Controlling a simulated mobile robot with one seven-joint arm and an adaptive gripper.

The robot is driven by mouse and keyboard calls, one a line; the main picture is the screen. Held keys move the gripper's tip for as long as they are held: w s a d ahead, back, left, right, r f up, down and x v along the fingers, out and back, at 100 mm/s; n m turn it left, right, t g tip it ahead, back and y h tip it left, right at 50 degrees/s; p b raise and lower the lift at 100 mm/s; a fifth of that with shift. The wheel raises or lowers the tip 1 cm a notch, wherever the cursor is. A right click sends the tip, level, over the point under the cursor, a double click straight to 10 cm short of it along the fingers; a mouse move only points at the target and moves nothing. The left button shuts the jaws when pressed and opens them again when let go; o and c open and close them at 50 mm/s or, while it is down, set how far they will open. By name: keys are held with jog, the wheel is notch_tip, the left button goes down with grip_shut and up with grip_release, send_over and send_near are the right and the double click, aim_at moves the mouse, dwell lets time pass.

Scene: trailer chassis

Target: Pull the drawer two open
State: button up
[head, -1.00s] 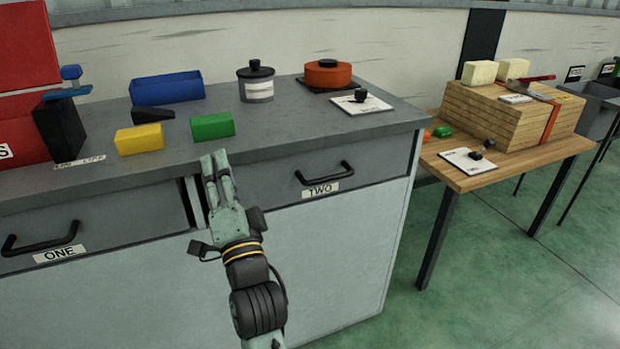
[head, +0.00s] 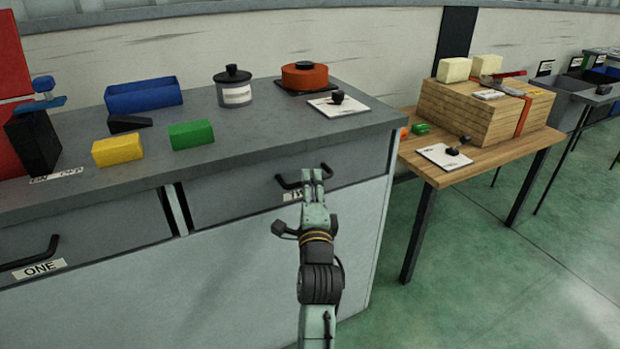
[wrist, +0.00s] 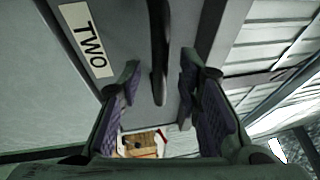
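Drawer two (head: 235,196) is a grey front under the counter top, and it looks shut. Its black bar handle (head: 286,183) is partly hidden behind my gripper (head: 312,176) in the head view. In the wrist view the handle (wrist: 159,45) runs down between the two fingers of my gripper (wrist: 159,85). The fingers are apart, with a gap showing on each side of the handle. The TWO label (wrist: 87,40) is beside the handle in the wrist view and mostly covered by my gripper in the head view.
Drawer one (head: 90,225) is at the left. Green (head: 191,134) and yellow (head: 118,149) blocks, a blue bin (head: 144,96), a grey pot (head: 233,90) and an orange pot (head: 303,76) stand on the counter. A wooden table (head: 480,165) is at the right; green floor is open in front.

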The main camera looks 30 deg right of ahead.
jog(key=shift+x, duration=0.8)
jog(key=shift+c, duration=0.2)
grip_shut()
